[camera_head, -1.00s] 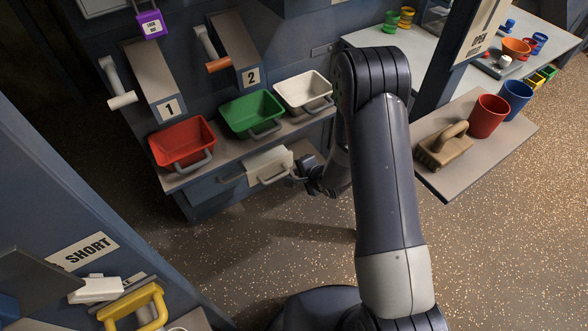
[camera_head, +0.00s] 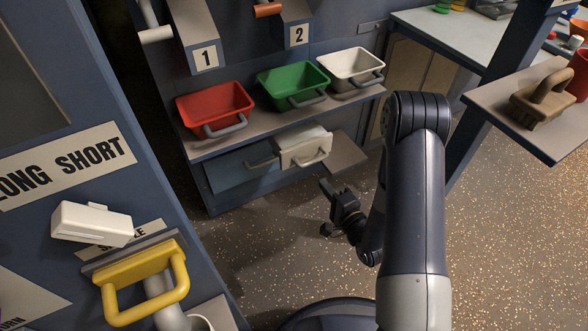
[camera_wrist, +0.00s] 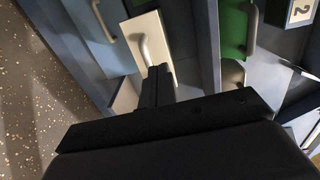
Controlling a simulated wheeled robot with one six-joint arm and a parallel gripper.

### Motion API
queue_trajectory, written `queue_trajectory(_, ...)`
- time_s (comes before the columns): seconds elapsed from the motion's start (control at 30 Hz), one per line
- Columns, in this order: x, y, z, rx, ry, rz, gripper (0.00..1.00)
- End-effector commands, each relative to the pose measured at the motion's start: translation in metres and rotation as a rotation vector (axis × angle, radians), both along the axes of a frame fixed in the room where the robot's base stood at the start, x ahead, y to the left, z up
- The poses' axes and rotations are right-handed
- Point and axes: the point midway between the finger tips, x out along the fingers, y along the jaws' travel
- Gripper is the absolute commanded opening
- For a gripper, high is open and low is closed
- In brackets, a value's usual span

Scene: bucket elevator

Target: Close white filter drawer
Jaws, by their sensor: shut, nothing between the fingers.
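The white filter drawer (camera_head: 304,148) sits under the shelf of the blue cabinet, with a grey bar handle on its front. Its white front stands out a little from the cabinet, with part of its top showing. In the wrist view the white drawer front (camera_wrist: 148,28) and its handle lie just beyond the fingers. My gripper (camera_head: 328,188) is shut and empty, below and slightly right of the drawer, apart from it in the head view. In the wrist view my gripper (camera_wrist: 160,72) points toward the drawer front.
A blue drawer (camera_head: 237,170) with a grey handle is left of the white one. Red (camera_head: 207,100), green (camera_head: 283,80) and white (camera_head: 350,65) bins stand on the shelf above. A side shelf with a brush (camera_head: 543,97) juts out at right. Speckled floor before the cabinet is free.

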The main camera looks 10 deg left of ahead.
Motion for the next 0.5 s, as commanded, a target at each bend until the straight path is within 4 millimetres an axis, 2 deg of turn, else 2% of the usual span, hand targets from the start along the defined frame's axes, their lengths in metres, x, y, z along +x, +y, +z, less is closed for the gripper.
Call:
queue_trajectory(0.13,-0.001,-0.002,-0.002,0.016,-0.027,-0.007,0.00)
queue_trajectory(0.23,0.006,0.003,-0.001,0.016,-0.033,-0.005,0.00)
queue_trajectory(0.5,0.049,0.033,-0.001,0.017,-0.033,-0.004,0.00)
